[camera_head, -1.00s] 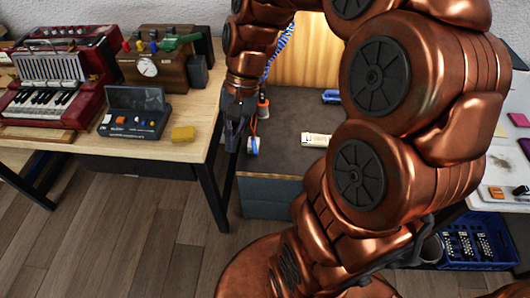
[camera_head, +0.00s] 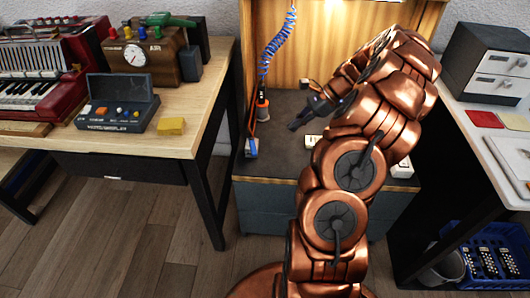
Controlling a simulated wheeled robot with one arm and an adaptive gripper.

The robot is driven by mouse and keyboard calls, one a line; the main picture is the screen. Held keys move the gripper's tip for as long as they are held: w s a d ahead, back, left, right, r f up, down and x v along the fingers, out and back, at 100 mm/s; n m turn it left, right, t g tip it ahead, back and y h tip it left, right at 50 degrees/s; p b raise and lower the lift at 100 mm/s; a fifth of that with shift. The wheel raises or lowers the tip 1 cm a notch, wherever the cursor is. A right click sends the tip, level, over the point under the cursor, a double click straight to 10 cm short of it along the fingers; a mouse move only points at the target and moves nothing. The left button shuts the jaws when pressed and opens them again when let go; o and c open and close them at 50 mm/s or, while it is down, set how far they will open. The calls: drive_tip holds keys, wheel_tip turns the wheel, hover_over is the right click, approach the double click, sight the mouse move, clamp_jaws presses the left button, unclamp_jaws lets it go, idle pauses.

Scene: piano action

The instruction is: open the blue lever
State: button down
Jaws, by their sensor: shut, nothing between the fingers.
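A wooden box with a round gauge (camera_head: 135,55) stands on the left workbench, with small coloured levers along its top. The blue lever (camera_head: 154,33) is a small upright knob on that box, right of the yellow lever (camera_head: 128,32) and near the green handle (camera_head: 169,20). Its exact setting is too small to tell. My gripper (camera_head: 302,118) is dark, shut and empty, over the dark-topped middle bench. It is well to the right of the box and apart from the blue lever.
A red accordion (camera_head: 55,65) stands left of the box. A dark device with an upright panel (camera_head: 118,112) and a yellow block (camera_head: 171,126) lie in front. A grey drawer unit (camera_head: 488,65) stands at right.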

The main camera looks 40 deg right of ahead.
sight(253, 147)
drive_tip(key=shift+m, duration=0.3)
drive_tip(key=x, duration=0.3)
drive_tip(key=b+x, duration=0.1)
drive_tip(key=x, duration=0.3)
drive_tip(key=d+f+b+x, duration=0.1)
drive_tip(key=x, duration=0.2)
drive_tip(key=shift+f, duration=0.25)
drive_tip(key=shift+w+a+r, duration=0.1)
drive_tip(key=shift+w+a, duration=0.15)
drive_tip(key=shift+a, duration=0.25)
drive_tip(key=shift+w+a+r, duration=0.1)
drive_tip(key=shift+w+a, duration=0.2)
drive_tip(key=shift+a, duration=0.25)
drive_tip(key=shift+w+a, duration=0.3)
drive_tip(key=shift+a, duration=0.3)
